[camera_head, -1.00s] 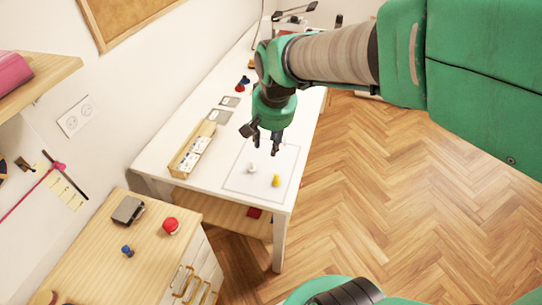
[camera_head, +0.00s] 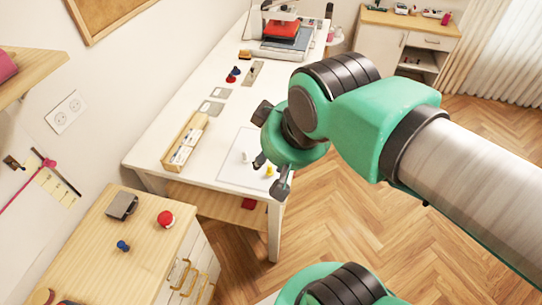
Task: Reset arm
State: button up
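My gripper (camera_head: 271,176) hangs at the end of my green arm, in front of the white table (camera_head: 150,150) in the head view. Its two dark fingers point down and are spread apart, with nothing seen between them. Behind the fingers, a white piece (camera_head: 245,157) and a yellow piece (camera_head: 269,171) stand on a pale outlined sheet (camera_head: 232,172) on the table. My gripper partly hides the sheet.
A wooden tray (camera_head: 186,142) with white cards lies on the table's left side. A red-topped press (camera_head: 286,35) stands at the far end. A wooden cabinet (camera_head: 85,235) with a red round object (camera_head: 165,219) is at lower left. Open floor lies right.

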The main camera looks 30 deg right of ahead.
notch_tip(320, 180, down, 4)
jog(key=b, duration=0.3)
jog(key=shift+r+b, duration=0.2)
jog(key=shift+b, duration=0.15)
